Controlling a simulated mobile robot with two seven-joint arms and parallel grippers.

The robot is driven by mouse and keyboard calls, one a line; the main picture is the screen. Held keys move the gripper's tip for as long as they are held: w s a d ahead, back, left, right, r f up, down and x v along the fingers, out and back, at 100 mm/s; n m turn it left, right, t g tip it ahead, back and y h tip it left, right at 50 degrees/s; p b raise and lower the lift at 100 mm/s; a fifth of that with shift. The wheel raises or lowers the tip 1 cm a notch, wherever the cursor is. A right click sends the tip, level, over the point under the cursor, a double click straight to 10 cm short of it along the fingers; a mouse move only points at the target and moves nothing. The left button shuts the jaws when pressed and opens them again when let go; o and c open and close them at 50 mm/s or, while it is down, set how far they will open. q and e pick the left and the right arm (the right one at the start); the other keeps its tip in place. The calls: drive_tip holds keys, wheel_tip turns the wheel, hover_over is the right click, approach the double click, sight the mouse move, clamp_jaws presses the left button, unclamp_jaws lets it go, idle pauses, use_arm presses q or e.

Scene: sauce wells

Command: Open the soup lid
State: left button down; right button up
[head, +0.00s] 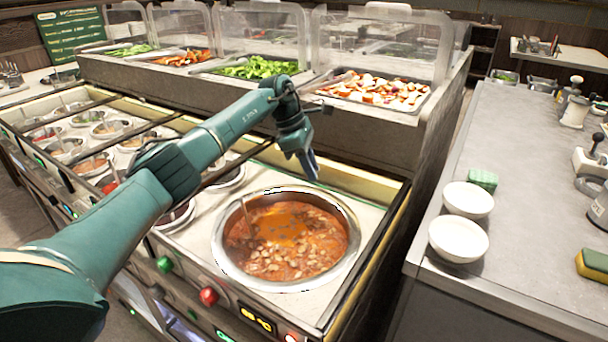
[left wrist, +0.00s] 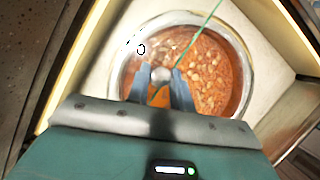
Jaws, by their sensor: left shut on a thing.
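The soup pot (head: 352,252) is a round steel-rimmed well at the front right end of the counter, filled with red-orange soup. The soup also shows in the left wrist view (left wrist: 215,75), beneath my gripper. My left gripper (head: 314,176) reaches over the far right side of the pot, pointing down. In the left wrist view its two fingers are closed around a small grey round knob (left wrist: 160,74), which looks like the soup lid's. The lid's body seems clear, and I cannot make out whether it touches the pot rim. My right gripper is out of view.
Smaller sauce wells (head: 92,165) lie to the left. Clear guards (head: 385,42) stand behind trays of chopped vegetables (head: 375,90) at the back. Two white bowls (head: 458,240) and a green sponge (head: 482,180) sit on the right counter (head: 530,250).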

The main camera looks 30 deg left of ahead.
use_arm(q)
drive_tip(key=shift+w+b, duration=0.3)
drive_tip(key=shift+w, duration=0.8)
drive_tip(key=c, duration=1.2)
unclamp_jaws()
drive_tip(key=shift+c, duration=0.2)
drive_tip(key=p+v, duration=0.1)
drive_tip(key=v, duration=1.2)
drive_tip(key=shift+r, duration=0.1)
